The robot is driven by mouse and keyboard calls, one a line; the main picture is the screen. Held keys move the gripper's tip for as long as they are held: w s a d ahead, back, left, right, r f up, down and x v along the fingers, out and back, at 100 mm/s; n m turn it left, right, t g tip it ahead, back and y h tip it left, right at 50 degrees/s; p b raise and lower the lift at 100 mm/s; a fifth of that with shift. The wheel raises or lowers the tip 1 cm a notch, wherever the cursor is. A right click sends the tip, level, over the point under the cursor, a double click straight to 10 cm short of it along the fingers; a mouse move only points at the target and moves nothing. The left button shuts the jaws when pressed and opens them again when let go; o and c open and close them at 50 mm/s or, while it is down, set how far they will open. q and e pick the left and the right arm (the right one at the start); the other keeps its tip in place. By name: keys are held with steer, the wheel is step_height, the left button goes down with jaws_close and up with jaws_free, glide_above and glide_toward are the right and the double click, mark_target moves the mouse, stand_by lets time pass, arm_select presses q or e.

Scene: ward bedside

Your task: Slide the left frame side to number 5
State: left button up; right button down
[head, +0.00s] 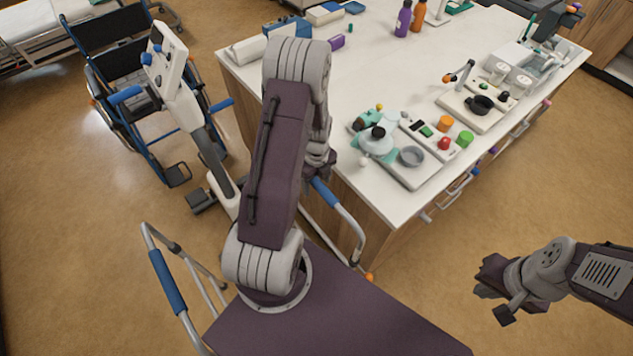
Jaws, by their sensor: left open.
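A walking frame with grey tubes and blue grips stands low in the head view. Its left side (167,281) is at the lower left, and its right side (338,207) is by the table's near corner. No number scale can be read on it. My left gripper (322,168) is mostly hidden behind my own arm, near the upper end of the right side's blue grip. It is open; I cannot tell whether it touches the frame. My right gripper (496,290) hangs over bare floor at the right, apart from the frame.
A white-topped table (390,75) with several devices and bottles fills the upper middle. A blue wheelchair (125,85) and a wheeled white stand (175,85) are at upper left. A bed (35,25) is behind. Floor at the lower left and right is clear.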

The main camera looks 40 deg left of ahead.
arm_select(q)
step_height(320, 180, up, 7)
steer(key=p, duration=0.5)
steer(key=shift+f+p, duration=0.1)
steer(key=shift+p, duration=0.2)
steer(key=shift+f, duration=0.1)
